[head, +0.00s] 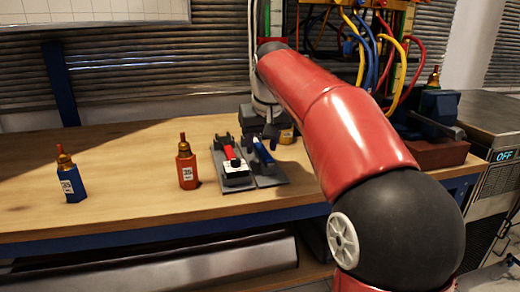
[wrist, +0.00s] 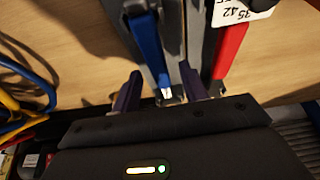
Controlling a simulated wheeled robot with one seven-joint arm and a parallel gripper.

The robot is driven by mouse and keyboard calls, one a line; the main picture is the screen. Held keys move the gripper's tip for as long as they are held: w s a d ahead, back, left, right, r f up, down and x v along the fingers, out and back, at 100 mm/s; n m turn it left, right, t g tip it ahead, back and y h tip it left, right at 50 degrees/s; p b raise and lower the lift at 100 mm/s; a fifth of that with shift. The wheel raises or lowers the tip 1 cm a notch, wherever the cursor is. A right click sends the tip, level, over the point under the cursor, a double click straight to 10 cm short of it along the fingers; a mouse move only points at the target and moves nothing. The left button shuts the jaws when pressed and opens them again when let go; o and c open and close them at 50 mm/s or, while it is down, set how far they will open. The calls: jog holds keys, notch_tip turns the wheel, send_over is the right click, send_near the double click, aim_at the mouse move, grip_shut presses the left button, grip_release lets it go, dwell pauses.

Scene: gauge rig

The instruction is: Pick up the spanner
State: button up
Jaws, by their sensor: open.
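Two handled tools lie side by side on grey holders on the wooden bench. One has a blue handle (head: 263,152) and one a red handle (head: 230,154). I cannot tell for sure which is the spanner. In the wrist view the blue handle (wrist: 147,45) points down between my fingertips, and the red handle (wrist: 231,46) is to the right. My gripper (wrist: 161,72) is open, its two fingers on either side of the blue tool's near end. Nothing is clearly held. In the head view my arm partly covers the area behind the tools.
A red bottle (head: 187,164) stands left of the tools, and a blue bottle (head: 70,178) farther left. Coloured cables (head: 385,55) hang from a rig at the back right. A dark blue vise (head: 433,112) sits at right. The bench between the bottles is clear.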

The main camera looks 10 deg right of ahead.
jog(key=shift+f, duration=0.25)
jog(key=shift+c, duration=0.2)
grip_shut()
